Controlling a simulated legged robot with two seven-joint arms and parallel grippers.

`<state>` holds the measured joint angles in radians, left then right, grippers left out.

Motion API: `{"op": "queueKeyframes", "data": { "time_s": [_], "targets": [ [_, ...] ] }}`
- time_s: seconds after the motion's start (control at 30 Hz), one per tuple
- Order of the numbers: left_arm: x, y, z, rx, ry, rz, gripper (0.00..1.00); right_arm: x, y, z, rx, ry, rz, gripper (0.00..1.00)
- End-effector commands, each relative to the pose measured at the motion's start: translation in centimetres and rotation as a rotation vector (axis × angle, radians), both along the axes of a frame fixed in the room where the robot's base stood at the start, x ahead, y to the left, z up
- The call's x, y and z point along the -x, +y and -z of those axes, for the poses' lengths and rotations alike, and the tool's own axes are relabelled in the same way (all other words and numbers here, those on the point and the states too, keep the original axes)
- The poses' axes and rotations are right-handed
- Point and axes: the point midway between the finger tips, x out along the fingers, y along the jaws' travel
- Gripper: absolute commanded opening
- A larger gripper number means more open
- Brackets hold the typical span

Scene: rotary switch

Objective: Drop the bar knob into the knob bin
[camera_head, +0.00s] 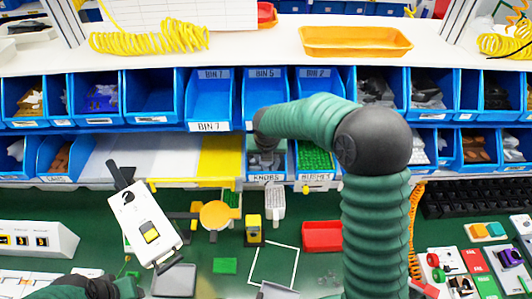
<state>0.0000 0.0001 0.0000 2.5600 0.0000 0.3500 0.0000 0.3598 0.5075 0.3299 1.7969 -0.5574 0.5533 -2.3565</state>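The knob bin (267,179) is the blue bin labelled KNOBS, low in the middle of the rack. My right arm reaches up and bends left, so that its dark wrist is above this bin. Grey shapes show in the bin's opening below the wrist. I cannot tell there which parts are my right gripper and which are knobs. The bar knob cannot be made out apart from them.
A red tray (322,236) and a small yellow-topped block (254,229) are on the green bench. The bushes bin (314,180) adjoins the knob bin on the right.

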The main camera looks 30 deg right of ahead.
Motion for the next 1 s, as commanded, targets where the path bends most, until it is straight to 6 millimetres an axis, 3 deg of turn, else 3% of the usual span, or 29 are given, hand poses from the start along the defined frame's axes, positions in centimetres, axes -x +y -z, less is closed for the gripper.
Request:
{"op": "queueKeyframes", "data": {
  "time_s": [0.63, 0.67, 0.8, 1.0],
  "targets": [
    [0.0, 0.0, 0.3, 0.0, 0.0, 0.0, 0.36, 0.0, 0.0, 1.2, -0.001, 0.001, 0.001, 0.02],
    [0.0, 0.0, 0.3, 0.0, 0.0, 0.0, 0.36, 0.0, 0.0, 1.2, -0.001, 0.001, 0.001, 0.44],
    [0.0, 0.0, 0.3, 0.0, 0.0, 0.0, 0.36, 0.0, 0.0, 1.3, 0.0, 0.002, 0.001, 0.61],
    [0.0, 0.0, 0.3, 0.0, 0.0, 0.0, 0.36, 0.0, 0.0, 1.3, -0.001, 0.003, 0.001, 0.61]
  ]
}}
